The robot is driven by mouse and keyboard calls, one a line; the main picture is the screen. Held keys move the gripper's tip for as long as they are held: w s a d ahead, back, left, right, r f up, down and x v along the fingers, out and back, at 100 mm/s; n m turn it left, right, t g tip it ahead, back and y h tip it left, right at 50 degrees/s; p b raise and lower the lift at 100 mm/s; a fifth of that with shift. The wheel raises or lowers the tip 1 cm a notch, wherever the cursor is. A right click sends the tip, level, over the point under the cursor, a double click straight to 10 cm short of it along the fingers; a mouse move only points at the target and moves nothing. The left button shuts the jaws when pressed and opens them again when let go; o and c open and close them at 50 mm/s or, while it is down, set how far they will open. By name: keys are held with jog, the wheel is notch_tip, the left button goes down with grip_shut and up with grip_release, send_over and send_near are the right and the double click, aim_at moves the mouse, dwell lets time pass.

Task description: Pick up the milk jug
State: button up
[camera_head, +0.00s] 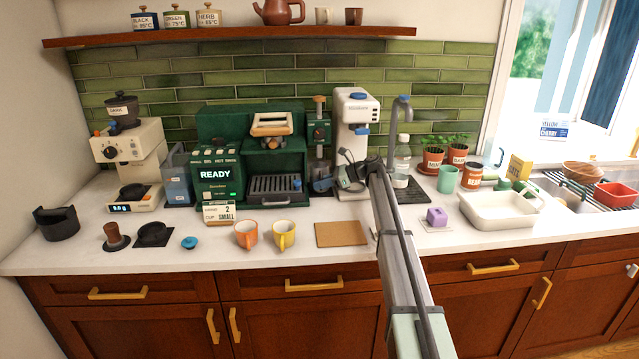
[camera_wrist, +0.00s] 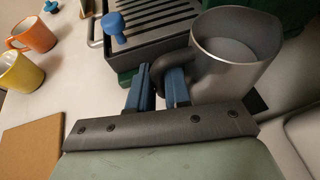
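The milk jug (camera_wrist: 237,65) is a grey metal pitcher with a dark looped handle (camera_wrist: 174,61). In the wrist view it stands upright and looks empty, just right of the drip tray. My gripper (camera_wrist: 160,88) has its two blue fingers on either side of the handle, with part of the handle between them. The fingers are a small gap apart; I cannot tell whether both press on the handle. In the head view my gripper (camera_head: 347,168) is beside the white machine, and the jug is hard to make out there.
The white machine (camera_head: 356,108) stands close behind. Orange (camera_head: 246,234) and yellow (camera_head: 284,234) cups and a brown board (camera_head: 341,234) lie in front.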

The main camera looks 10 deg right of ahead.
grip_shut()
jog(key=shift+r, duration=0.15)
